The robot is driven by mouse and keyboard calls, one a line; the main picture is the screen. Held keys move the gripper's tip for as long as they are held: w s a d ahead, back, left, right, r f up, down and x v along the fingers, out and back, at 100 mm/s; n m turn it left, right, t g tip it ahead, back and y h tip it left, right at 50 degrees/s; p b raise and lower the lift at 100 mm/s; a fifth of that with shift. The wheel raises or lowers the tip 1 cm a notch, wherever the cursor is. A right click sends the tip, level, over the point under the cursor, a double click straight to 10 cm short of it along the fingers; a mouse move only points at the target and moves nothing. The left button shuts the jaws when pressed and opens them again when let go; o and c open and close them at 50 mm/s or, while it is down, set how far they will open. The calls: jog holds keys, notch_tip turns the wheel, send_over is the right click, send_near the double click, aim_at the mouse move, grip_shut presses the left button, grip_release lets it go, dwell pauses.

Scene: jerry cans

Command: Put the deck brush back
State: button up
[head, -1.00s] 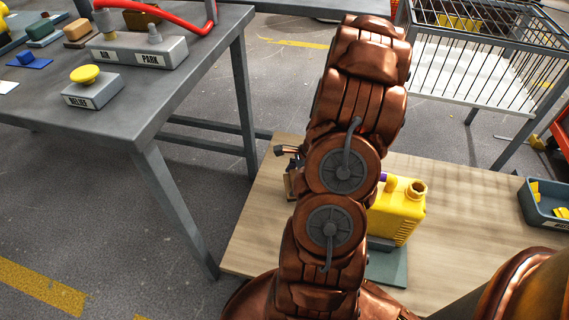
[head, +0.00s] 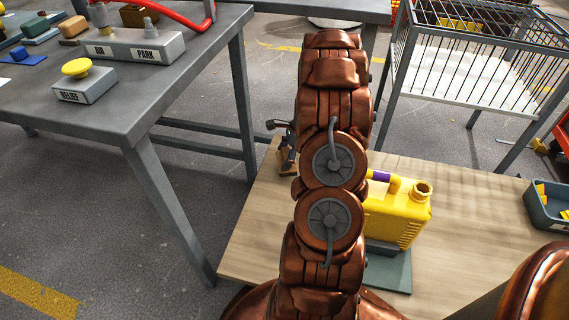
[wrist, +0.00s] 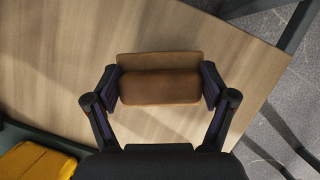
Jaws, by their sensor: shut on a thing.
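My gripper (wrist: 160,90) is shut on a brown block-shaped thing, which looks like the deck brush (wrist: 158,86). A jaw presses on each of its short ends. A flat, lighter brown strip shows along its far side. In the head view, part of the brush (head: 287,165) shows left of my arm, near the left edge of the wooden bench top (head: 470,210). My gripper (head: 284,140) is mostly hidden behind my arm there. I cannot tell whether the brush touches the bench top or hangs just above it.
A yellow jerry can (head: 400,212) with a purple-banded handle stands on a grey-green mat (head: 392,272), right of my arm. A dark bin (head: 548,210) sits at the bench's right. A grey table (head: 120,100) with a RELIEF button box (head: 84,84) stands left. A wire cage (head: 470,70) stands behind.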

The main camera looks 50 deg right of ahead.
jog(key=shift+w+d+f, duration=0.15)
jog(key=shift+f, duration=0.2)
notch_tip(320, 180, down, 3)
jog(key=shift+f+b, duration=0.1)
jog(key=shift+b, duration=0.95)
jog(key=o, duration=1.1)
jog(key=shift+c, duration=0.2)
